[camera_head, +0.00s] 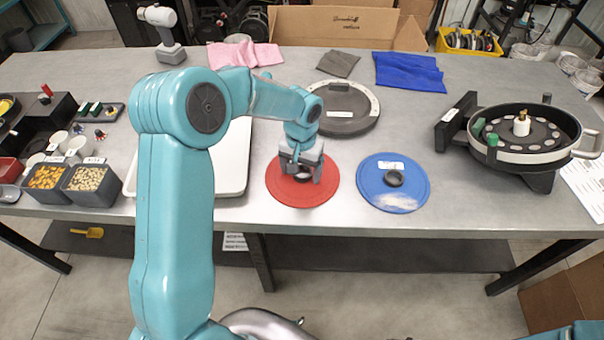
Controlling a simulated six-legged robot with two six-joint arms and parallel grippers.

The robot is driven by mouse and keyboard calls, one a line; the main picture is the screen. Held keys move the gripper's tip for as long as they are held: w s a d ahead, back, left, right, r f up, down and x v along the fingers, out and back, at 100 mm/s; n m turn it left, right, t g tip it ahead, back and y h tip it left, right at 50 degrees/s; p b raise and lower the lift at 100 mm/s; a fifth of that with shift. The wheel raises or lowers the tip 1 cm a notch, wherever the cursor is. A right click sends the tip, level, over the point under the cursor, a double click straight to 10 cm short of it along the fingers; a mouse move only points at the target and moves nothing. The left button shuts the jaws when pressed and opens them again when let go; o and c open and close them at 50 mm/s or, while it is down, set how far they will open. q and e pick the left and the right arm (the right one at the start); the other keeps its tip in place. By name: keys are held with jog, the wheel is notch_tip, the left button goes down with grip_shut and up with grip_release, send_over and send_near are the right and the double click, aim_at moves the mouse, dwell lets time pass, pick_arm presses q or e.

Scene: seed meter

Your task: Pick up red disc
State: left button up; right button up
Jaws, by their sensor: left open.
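The red disc (303,196) lies flat on the grey table, left of the blue disc (420,181). My left gripper (302,178) is over the middle of the red disc, pointing down with its jaws open. It hides the disc's centre, and I cannot tell whether the fingertips touch it. My right gripper is not in view.
A white tray (236,157) lies left of the red disc, partly behind my left arm. A grey round plate (343,112) lies behind it. The seed meter housing (535,155) stands at the right. Seed bins (92,184) stand at the left. The table's front edge is close.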

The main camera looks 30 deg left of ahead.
pick_arm(q)
jog(key=shift+w, duration=0.15)
jog(key=c, duration=1.2)
notch_tip(320, 180, up, 20)
